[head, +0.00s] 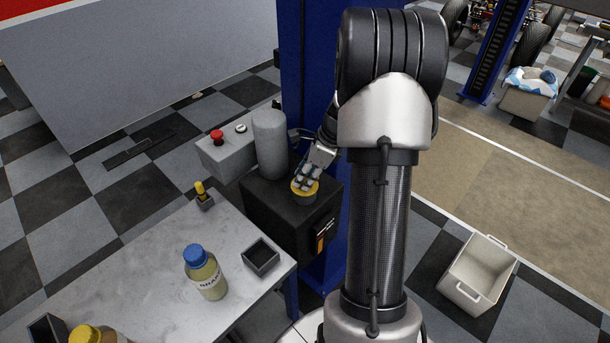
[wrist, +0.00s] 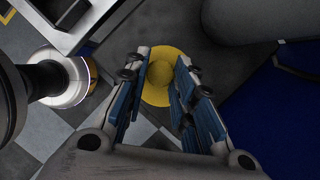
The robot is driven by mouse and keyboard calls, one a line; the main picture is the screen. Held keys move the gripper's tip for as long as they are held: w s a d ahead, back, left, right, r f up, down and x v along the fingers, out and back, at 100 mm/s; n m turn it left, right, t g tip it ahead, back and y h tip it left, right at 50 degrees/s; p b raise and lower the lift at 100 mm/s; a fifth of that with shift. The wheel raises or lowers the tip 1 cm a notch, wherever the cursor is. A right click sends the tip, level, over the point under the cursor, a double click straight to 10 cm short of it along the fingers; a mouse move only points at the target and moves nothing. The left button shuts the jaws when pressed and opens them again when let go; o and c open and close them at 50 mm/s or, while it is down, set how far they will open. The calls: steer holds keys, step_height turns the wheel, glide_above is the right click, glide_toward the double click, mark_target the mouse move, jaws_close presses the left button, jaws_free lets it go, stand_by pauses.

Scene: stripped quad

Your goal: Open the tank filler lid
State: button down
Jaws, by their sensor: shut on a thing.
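The yellow tank filler lid (head: 307,197) sits on top of the black tank (head: 262,208), which stands against the blue post. In the head view my gripper (head: 306,181) comes down onto the lid from above and covers part of it. In the wrist view the lid (wrist: 158,94) is a yellow disc with a raised round knob. The fingers of my gripper (wrist: 163,64) are on both sides of the knob, shut on it. The lid appears seated on the tank top; whether it has turned cannot be told.
A workbench (head: 150,270) at the left holds a blue-capped bottle (head: 205,272) and a small dark tray (head: 261,257). A white bin (head: 478,275) is on the floor at right.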

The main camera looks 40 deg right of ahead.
steer(key=d+r+y+p, duration=0.1)
steer(key=p, duration=0.3)
steer(key=shift+r+y, duration=0.15)
steer(key=shift+y, duration=0.25)
steer(key=y+p, duration=0.1)
steer(key=p, duration=0.1)
steer(key=d+y+p, duration=0.1)
steer(key=shift+w+d+r+m+y+p, duration=0.1)
steer(key=shift+d+r+m+y+p, duration=0.1)
steer(key=shift+m+y+p, duration=0.15)
steer(key=c, duration=1.3)
jaws_free()
steer(key=v, duration=1.2)
steer(key=shift+w, duration=0.1)
